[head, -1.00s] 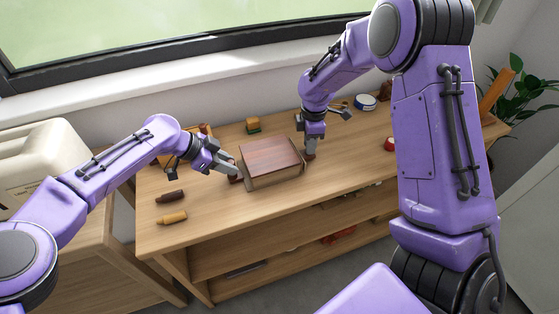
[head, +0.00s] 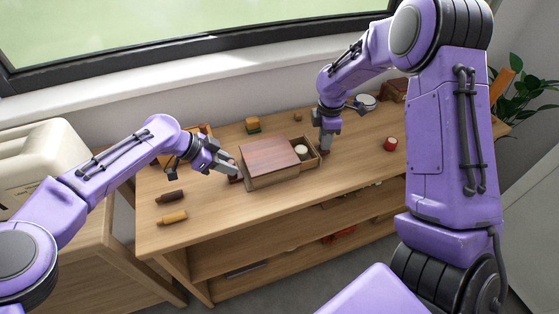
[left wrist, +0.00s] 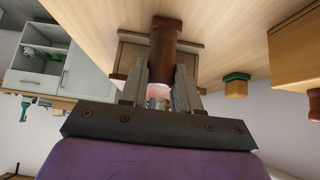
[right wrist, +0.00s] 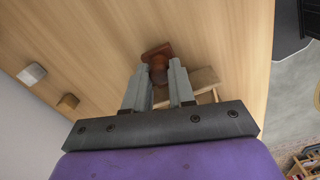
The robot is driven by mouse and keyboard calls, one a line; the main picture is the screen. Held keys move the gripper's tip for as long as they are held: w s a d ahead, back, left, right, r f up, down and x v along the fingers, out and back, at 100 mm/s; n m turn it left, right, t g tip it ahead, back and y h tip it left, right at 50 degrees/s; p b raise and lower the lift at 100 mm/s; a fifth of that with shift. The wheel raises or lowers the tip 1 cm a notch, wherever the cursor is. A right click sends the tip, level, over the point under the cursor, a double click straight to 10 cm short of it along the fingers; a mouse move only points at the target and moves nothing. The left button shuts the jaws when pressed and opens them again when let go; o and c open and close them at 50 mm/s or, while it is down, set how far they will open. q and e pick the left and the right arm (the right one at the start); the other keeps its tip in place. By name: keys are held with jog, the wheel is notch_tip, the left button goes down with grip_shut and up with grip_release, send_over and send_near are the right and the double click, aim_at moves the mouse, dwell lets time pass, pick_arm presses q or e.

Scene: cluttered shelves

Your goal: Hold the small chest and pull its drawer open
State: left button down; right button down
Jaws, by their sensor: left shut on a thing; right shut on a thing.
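The small chest (head: 270,162) with a reddish-brown top stands on the wooden bench top. Its drawer (head: 311,160) is out on the right side, and a round pale thing (head: 301,151) shows inside. My left gripper (head: 236,171) is at the chest's left side, shut on a brown handle (left wrist: 165,45) there, also seen in the left wrist view. My right gripper (head: 325,148) is at the drawer's right end, shut on the drawer's reddish-brown knob (right wrist: 158,68). The fingers partly hide the knob and the drawer front.
Brown (head: 170,196) and yellow (head: 173,217) bottle-like things lie at the front left. A red round thing (head: 390,144) and a white-and-blue round thing (head: 366,103) are to the right. The bench before the chest is clear.

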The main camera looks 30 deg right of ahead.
jog(key=shift+s+d, duration=0.25)
jog(key=shift+d, duration=0.75)
jog(key=shift+s+d, duration=0.1)
jog(key=shift+d, duration=0.25)
jog(key=c, duration=0.9)
grip_release()
jog(key=shift+o, duration=0.2)
jog(key=shift+r, duration=0.1)
notch_tip(320, 180, up, 12)
